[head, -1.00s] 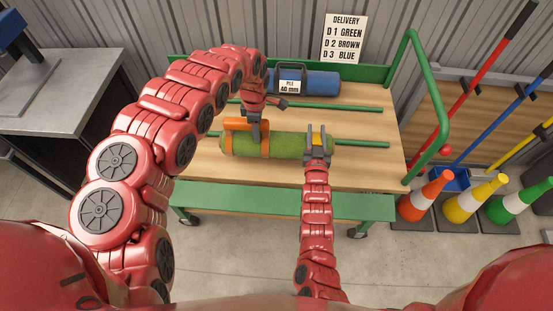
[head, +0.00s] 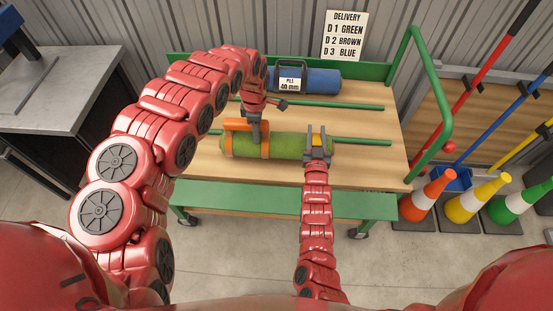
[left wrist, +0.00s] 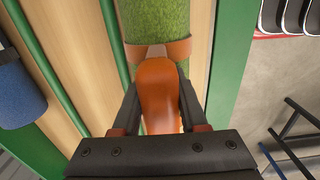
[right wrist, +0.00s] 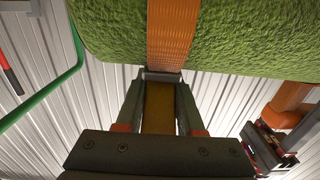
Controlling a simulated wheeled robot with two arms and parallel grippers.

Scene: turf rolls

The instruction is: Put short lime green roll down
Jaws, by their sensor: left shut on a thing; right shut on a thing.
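The short lime green roll (head: 275,147) has orange straps and lies level, crosswise over the cart's wooden deck, along the front green rail. The head view does not show clearly whether it touches the deck. My left gripper (head: 256,132) is shut on the roll's orange handle (left wrist: 160,85) near its left part. My right gripper (head: 318,157) is shut on a yellow handle (right wrist: 159,106) at the roll's right end. In the right wrist view, the roll (right wrist: 240,35) spans the top with an orange strap above the fingers.
The cart (head: 290,203) has a green front edge. A blue roll (head: 318,80) with a "40 mm" label lies at the back. A delivery sign (head: 345,37) stands behind. Coloured cones (head: 428,195) stand right of the cart; a grey table (head: 60,90) is at left.

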